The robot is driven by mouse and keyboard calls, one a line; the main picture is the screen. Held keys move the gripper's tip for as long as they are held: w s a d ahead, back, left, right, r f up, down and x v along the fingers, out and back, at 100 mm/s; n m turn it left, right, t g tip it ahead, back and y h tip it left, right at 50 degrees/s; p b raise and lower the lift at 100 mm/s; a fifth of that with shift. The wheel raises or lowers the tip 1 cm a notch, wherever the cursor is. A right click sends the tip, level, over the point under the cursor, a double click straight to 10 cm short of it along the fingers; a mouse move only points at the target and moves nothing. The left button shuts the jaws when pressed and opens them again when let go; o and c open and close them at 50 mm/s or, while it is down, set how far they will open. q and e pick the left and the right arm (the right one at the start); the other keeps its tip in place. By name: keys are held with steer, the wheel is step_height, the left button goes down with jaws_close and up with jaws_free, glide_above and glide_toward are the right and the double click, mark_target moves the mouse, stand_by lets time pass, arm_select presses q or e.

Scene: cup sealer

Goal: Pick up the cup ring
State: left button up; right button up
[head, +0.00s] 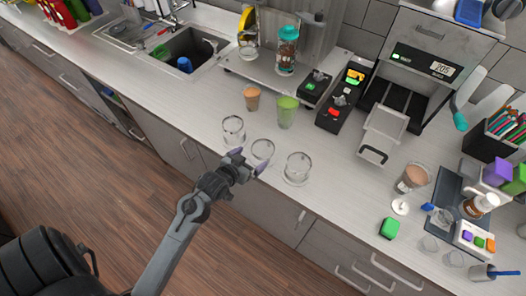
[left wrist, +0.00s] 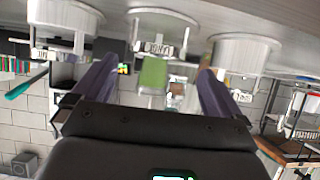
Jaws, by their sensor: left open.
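Three clear, round vessels stand in a slanting row near the counter's front edge: a left one (head: 233,128), a middle one (head: 262,150) and a right one (head: 297,168). I cannot tell which of them, if any, is the cup ring. My left gripper (head: 249,164) is at the counter's front edge, just in front of the middle vessel. Its purple fingers are apart with nothing between them. My right gripper is out of view.
The green cup (head: 287,112) and a brown cup (head: 252,98) stand behind the row. The sealing machine (head: 421,66) with its pulled-out tray (head: 384,133) is to the right. A green block (head: 389,228) and a dark tray (head: 447,190) lie further right. Counter between is clear.

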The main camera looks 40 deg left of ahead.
mark_target(263, 154)
arm_select(q)
steer(key=x, duration=0.3)
steer(key=shift+w+f, duration=0.1)
steer(key=shift+w, duration=0.15)
steer(key=x, duration=0.4)
steer(key=shift+w+r, duration=0.25)
steer(key=shift+w, duration=0.05)
steer(key=shift+w+f, duration=0.3)
steer(key=shift+w, duration=0.05)
steer(key=shift+c, duration=0.3)
steer(key=c, duration=0.7)
